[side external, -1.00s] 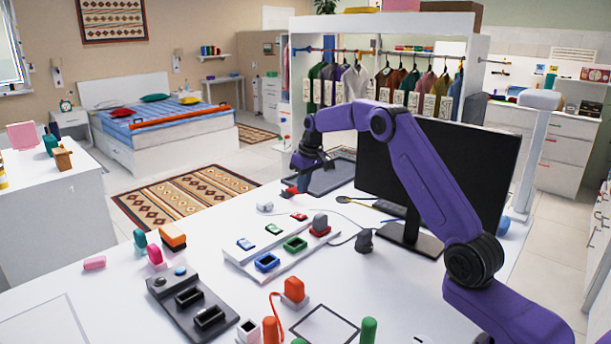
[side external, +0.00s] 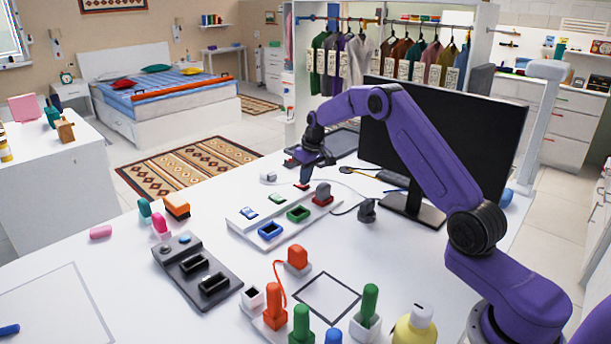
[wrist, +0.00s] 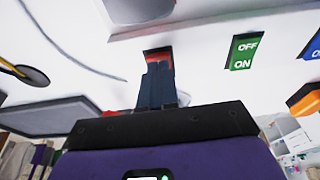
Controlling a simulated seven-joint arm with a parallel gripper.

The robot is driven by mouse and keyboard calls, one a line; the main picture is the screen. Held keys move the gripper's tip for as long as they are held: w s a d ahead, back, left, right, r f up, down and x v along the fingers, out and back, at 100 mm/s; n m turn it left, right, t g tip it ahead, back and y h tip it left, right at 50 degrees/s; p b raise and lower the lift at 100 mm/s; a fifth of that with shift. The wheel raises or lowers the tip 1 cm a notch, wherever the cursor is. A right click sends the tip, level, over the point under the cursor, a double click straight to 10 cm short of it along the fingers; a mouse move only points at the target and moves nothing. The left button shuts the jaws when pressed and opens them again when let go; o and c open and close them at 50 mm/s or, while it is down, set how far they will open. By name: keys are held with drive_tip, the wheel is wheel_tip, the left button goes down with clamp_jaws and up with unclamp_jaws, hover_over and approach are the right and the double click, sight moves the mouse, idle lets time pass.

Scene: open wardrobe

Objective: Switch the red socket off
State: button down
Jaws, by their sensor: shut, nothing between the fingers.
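A white power strip (side external: 243,221) lies on the desk with blue, green and red sockets and a matching switch for each. The red socket (side external: 322,201) at its far right end has a grey plug (side external: 322,190) in it. The red switch (side external: 302,187) is mostly hidden under my fingers; a strip of red also shows in the wrist view (wrist: 152,53). My gripper (side external: 304,180) is shut and empty, pointing down with its tips at the red switch. Contact and the switch's position cannot be told. The green switch (wrist: 243,52) shows OFF and ON labels.
A black monitor (side external: 440,145) stands right of my gripper. A cable (side external: 350,193) and a dark plug (side external: 367,210) lie near the strip. A dark grey block (side external: 197,275) with slots and several coloured pegs stand toward the front. A dark tablet-like panel (side external: 335,143) lies behind.

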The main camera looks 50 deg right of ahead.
drive_tip(key=shift+s+f, duration=0.2)
drive_tip(key=shift+f, duration=0.2)
drive_tip(key=shift+w, duration=0.1)
drive_tip(key=shift+w+r, duration=0.3)
drive_tip(key=shift+w, duration=0.4)
drive_tip(key=shift+r, duration=0.6)
drive_tip(key=s+v, duration=0.2)
drive_tip(key=v, duration=1)
drive_tip(key=shift+s, duration=0.15)
